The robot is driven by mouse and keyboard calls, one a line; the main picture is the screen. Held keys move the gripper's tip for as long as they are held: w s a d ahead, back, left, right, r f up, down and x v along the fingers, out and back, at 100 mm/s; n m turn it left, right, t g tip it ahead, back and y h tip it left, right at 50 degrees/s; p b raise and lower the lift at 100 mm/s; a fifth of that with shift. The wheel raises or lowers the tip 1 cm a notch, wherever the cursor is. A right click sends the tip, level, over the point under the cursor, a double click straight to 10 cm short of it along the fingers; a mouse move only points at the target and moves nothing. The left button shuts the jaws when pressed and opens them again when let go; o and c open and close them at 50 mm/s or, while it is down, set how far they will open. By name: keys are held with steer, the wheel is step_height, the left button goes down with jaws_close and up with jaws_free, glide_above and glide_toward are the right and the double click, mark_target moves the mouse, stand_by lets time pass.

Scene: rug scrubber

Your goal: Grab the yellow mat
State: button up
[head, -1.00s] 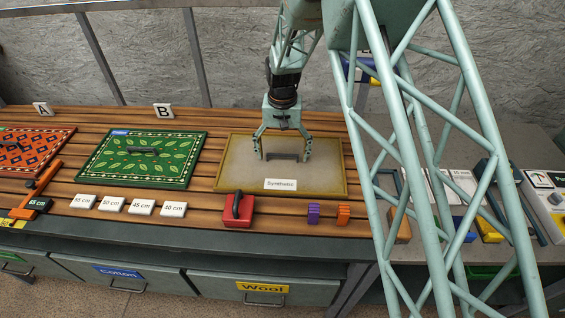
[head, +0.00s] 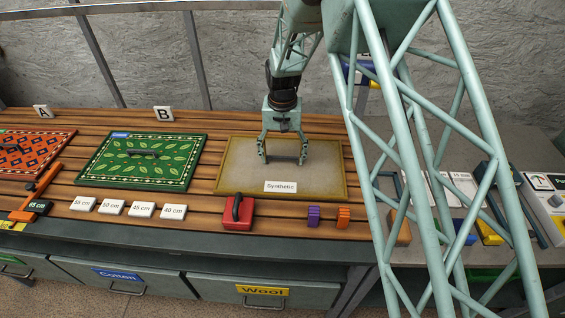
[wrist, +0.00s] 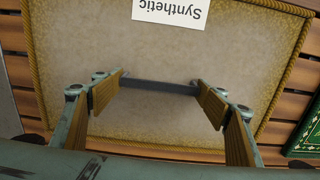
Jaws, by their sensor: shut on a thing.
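The yellow mat (head: 320,181) lies flat on the slatted wooden table, with a rope-like yellow border, a greyish-beige middle and a white "Synthetic" label (head: 280,187) near its front edge. It fills most of the wrist view (wrist: 170,120). A dark handle (head: 285,160) stands at its middle and shows as a bar in the wrist view (wrist: 160,86). My gripper (head: 284,158) points down over the mat, its two fingers at the two ends of the handle, shut on it lengthwise. In the wrist view the padded fingers (wrist: 160,92) meet the bar's ends.
A green leaf-patterned mat (head: 170,171) and an orange-red mat (head: 50,139) lie to the left. A red block with a black handle (head: 238,213), purple (head: 313,216) and orange (head: 343,217) pieces and white length tags (head: 142,209) line the front.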

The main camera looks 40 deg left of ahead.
mark_target(282, 157)
steer(key=shift+r, duration=0.15)
steer(key=shift+r, duration=4.9)
